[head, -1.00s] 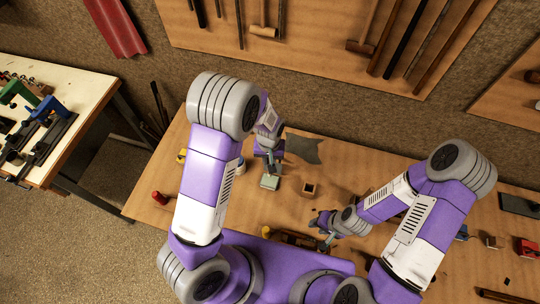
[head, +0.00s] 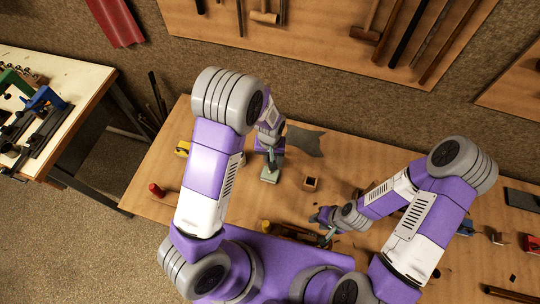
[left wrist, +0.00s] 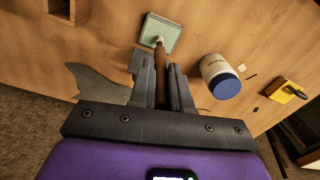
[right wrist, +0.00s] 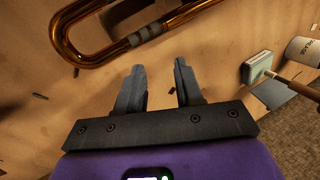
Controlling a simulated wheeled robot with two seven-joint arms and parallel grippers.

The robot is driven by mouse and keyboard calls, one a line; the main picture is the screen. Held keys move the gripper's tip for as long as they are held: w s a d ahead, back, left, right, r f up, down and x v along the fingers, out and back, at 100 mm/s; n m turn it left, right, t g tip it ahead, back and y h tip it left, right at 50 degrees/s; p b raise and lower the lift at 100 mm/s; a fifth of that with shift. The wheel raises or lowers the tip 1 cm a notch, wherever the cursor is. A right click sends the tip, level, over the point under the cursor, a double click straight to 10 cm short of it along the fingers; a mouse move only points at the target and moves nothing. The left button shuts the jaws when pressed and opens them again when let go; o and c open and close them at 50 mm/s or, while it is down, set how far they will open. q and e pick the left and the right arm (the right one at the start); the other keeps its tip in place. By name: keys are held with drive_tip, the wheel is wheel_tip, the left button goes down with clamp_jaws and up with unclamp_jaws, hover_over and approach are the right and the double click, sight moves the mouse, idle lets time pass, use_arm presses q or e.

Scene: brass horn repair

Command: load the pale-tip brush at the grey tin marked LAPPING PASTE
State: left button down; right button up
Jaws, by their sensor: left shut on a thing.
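A square grey tin with a pale green top (left wrist: 162,32) stands on the bench; its marking is too small to read. It also shows in the head view (head: 270,176) and the right wrist view (right wrist: 257,67). My left gripper (left wrist: 161,68) is shut on the brush (left wrist: 160,52), which shows a brown handle. The brush's pale tip (right wrist: 267,73) is at the tin's top, seemingly touching it; exact contact is unclear. My right gripper (right wrist: 158,72) is open and empty, low over the bench; it also shows in the head view (head: 328,238).
A white jar with a blue lid (left wrist: 220,76) stands beside the tin. A yellow object (left wrist: 287,91) lies farther right. A brass horn tube (right wrist: 130,36) lies before my right gripper. A small wooden box (head: 310,184) and a dark grey sheet (head: 305,140) are nearby.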

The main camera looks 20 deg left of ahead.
use_arm(q)
drive_tip(key=shift+f+b, duration=0.5)
drive_tip(key=shift+f, duration=0.1)
use_arm(e)
drive_tip(key=shift+f, duration=0.55)
idle(0.9)
use_arm(q)
drive_tip(key=shift+r, duration=0.1)
use_arm(e)
drive_tip(key=shift+r, duration=0.1)
